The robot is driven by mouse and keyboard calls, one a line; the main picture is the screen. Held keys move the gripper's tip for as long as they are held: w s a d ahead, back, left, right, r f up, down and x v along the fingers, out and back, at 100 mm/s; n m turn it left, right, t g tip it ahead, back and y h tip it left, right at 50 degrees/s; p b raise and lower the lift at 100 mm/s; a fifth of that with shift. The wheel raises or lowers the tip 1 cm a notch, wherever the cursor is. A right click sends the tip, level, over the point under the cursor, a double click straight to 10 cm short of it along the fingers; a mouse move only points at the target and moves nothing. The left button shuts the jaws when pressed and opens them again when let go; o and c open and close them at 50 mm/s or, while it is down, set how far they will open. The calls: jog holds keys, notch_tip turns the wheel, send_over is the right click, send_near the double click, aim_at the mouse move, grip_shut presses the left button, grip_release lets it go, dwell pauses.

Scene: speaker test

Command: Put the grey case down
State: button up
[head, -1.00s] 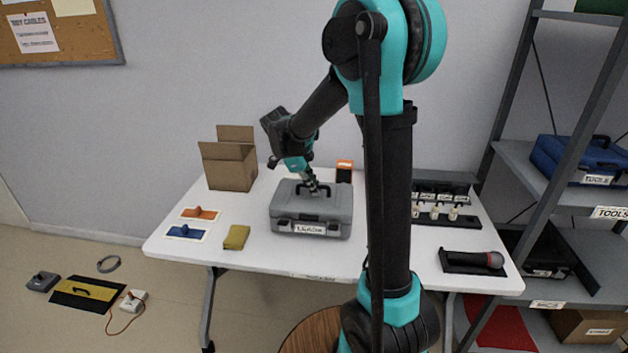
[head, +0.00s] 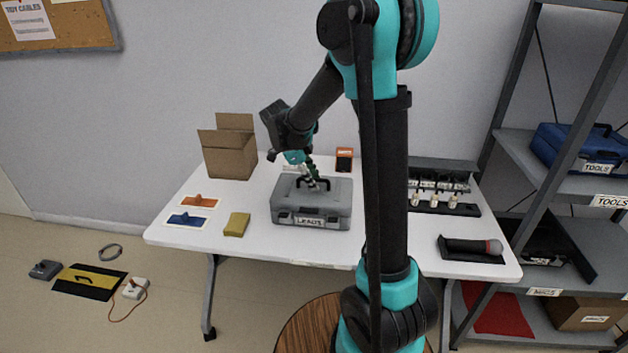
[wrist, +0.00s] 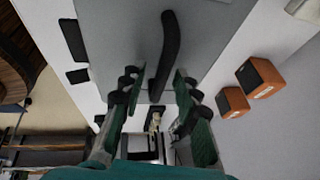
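The grey case (head: 336,209) lies flat on the white table (head: 270,245), its LEADS label facing front and its black handle (head: 326,184) on top. In the wrist view the grey lid fills the upper middle, with the handle (wrist: 169,48) running between my fingers. My gripper (head: 314,183) is at the handle from above; in the wrist view its green-padded fingers (wrist: 158,82) stand apart, one on each side of the handle, with gaps showing. It looks open.
A cardboard box (head: 229,156) stands behind left. A yellow sponge-like block (head: 237,224) and blue and orange tools on cards lie left. An orange-and-black device (head: 344,160) stands behind; a black rack (head: 440,200) and a microphone (head: 472,247) are right. Bare table lies in front.

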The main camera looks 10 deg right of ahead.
jog(key=w+v, duration=0.1)
jog(key=v, duration=1)
jog(key=s+d+f+n+t+y, duration=0.1)
jog(key=s+d+f+n, duration=0.2)
jog(key=s+f+n, duration=0.2)
jog(key=s+d+f+n+t+y, duration=0.1)
jog(key=s+d+f+n+y, duration=0.1)
jog(key=s+f+n, duration=0.3)
jog(key=s+d+f+n+t+y, duration=0.1)
jog(key=s+d+f+n, duration=0.3)
jog(key=s+n, duration=0.8)
jog(key=shift+s+f+t+y, duration=0.3)
jog(key=shift+f+y, duration=0.2)
jog(key=shift+f, duration=0.2)
jog(key=shift+a, duration=0.1)
